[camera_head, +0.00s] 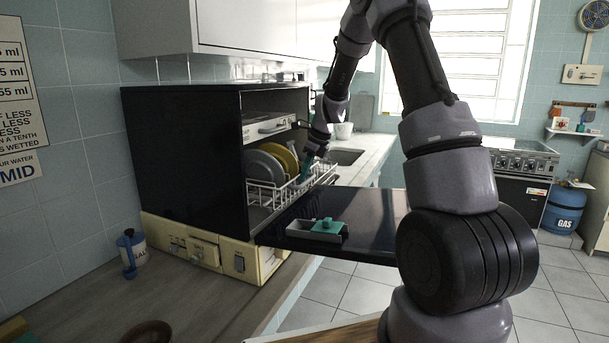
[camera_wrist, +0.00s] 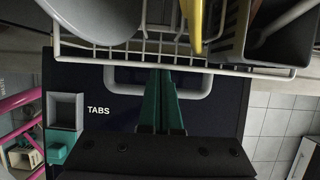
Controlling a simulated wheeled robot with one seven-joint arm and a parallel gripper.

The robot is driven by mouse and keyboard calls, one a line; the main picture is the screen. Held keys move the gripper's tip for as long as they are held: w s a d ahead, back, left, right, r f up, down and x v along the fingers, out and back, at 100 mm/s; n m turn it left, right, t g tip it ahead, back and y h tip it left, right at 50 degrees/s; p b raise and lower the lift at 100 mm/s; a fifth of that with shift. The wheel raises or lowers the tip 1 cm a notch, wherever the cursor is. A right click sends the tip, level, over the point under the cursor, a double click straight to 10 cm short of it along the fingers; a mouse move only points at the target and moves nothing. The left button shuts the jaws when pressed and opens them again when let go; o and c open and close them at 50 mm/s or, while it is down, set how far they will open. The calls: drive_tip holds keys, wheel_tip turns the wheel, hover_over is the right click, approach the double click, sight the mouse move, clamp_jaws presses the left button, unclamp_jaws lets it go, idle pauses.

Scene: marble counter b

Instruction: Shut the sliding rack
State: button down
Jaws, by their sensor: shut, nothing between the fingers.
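The sliding rack (camera_head: 284,196) is a white wire basket, pulled partly out of the black dishwasher (camera_head: 185,150) over its lowered door (camera_head: 365,208). It holds grey and yellow plates. Its front rail (camera_wrist: 80,53) crosses the wrist view, with a pale loop handle (camera_wrist: 112,84) just below. My gripper (camera_head: 304,173) is at the rack's front end in the head view. In the wrist view its teal fingers (camera_wrist: 160,72) are shut together and empty. Their tips overlap the loop and end near the front rail; I cannot tell whether they touch.
The lowered door carries a grey tablet tray with a teal lid (camera_head: 326,226), left of my fingers in the wrist view. A drawer-like panel (camera_head: 268,127) shows above the rack. A salt container (camera_head: 132,252) stands on the left counter. Tiled floor is clear below the door.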

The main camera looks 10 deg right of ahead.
drive_tip(key=shift+r, duration=0.1)
drive_tip(key=v, duration=1)
drive_tip(key=s+d+f+t+y, duration=0.3)
drive_tip(key=d+y, duration=0.1)
drive_tip(key=x, duration=1)
drive_tip(key=shift+w+d, duration=0.1)
drive_tip(key=shift+w, duration=0.25)
drive_tip(key=w+a, duration=0.4)
drive_tip(key=a, duration=0.1)
drive_tip(key=w+a, duration=0.2)
drive_tip(key=shift+a+f, duration=0.1)
drive_tip(key=shift+a, duration=0.15)
drive_tip(key=shift+a+r, duration=0.15)
drive_tip(key=shift+r, duration=0.05)
